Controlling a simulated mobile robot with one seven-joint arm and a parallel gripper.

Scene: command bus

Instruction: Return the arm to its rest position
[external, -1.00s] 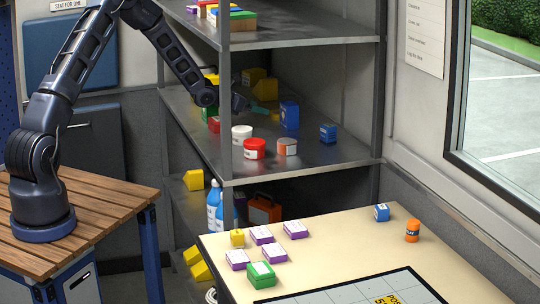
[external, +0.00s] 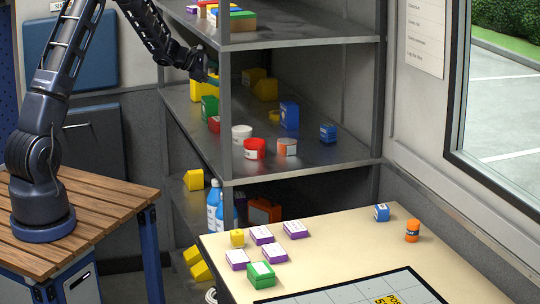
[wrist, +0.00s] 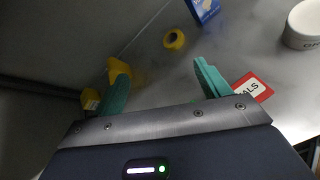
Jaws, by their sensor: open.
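My arm (external: 75,60) stands on its base on the slatted wooden table and reaches up and right to the shelf unit. My gripper (external: 213,79) is above the front left of the middle shelf, partly behind the shelf post. In the wrist view my gripper (wrist: 160,80) shows two teal fingers spread apart with nothing between them. Its fingertips point at the shelf surface. A yellow roll (wrist: 174,39) lies beyond the fingers, and a red box with a white label (wrist: 250,87) shows behind the right finger.
The shelf post (external: 224,90) stands close to my gripper. The cream table (external: 340,240) carries small boxes. Open space lies between the wooden table and shelf.

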